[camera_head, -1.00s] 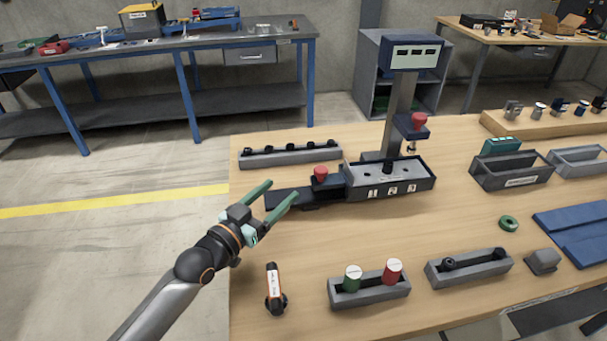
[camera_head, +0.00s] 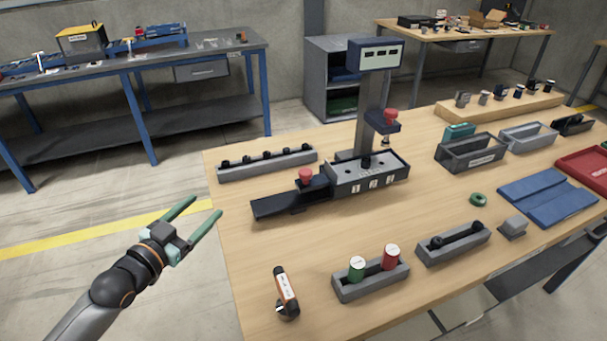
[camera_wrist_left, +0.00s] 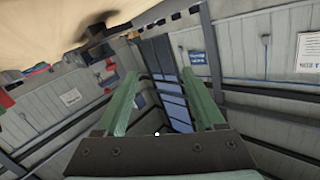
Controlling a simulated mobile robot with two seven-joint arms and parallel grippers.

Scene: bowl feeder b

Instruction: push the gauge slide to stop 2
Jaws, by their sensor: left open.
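The gauge (camera_head: 366,177) stands on the wooden table, with a grey base, a column and a display box (camera_head: 375,54). Numbers 1, 2 and 3 mark the front of its base. The slide with a red knob (camera_head: 305,175) sits on the dark rail (camera_head: 275,206), just left of the base and the number 1. My left gripper (camera_head: 207,207) is open and empty, left of the rail's end and apart from it, near the table's left edge. Its green fingers also show in the left wrist view (camera_wrist_left: 160,76), with nothing between them. My right gripper is not visible.
A grey strip with several dark pegs (camera_head: 268,165) lies behind the rail. In front are an orange-black tool (camera_head: 285,288), a holder (camera_head: 372,282) with a green and a red cylinder, and another grey holder (camera_head: 455,243). Bare tabletop lies in front of the rail.

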